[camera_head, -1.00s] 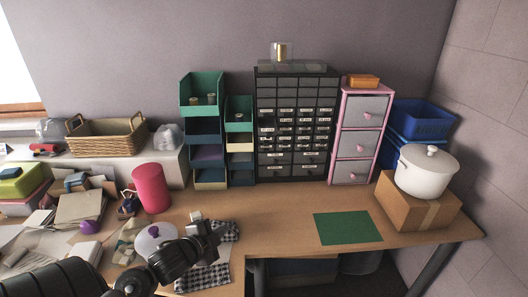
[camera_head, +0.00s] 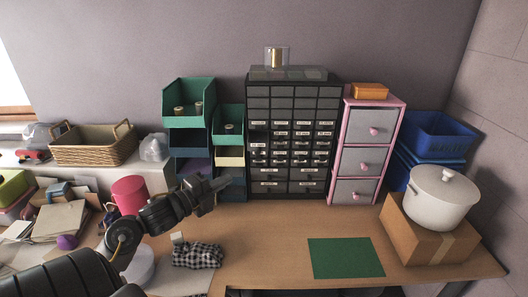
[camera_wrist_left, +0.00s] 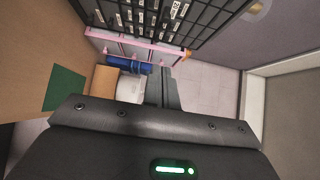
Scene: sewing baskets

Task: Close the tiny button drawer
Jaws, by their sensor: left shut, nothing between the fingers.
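A black cabinet of many small labelled drawers (camera_head: 292,187) stands against the wall at the back of the desk. At its left column, a dark spot (camera_head: 258,136) breaks the row of labels; I cannot tell for sure whether that drawer sticks out. My left gripper (camera_head: 222,182) is shut and empty, in front of the green and blue bins, left of the cabinet and apart from it. In the left wrist view my shut fingers (camera_wrist_left: 161,88) show below the cabinet (camera_wrist_left: 165,18), which appears tilted at the top. My right gripper is out of view.
Stacked green and blue bins (camera_head: 190,98) stand left of the cabinet, a pink-framed drawer tower (camera_head: 335,150) right of it. A white pot (camera_head: 440,200) sits on a cardboard box (camera_head: 425,240).

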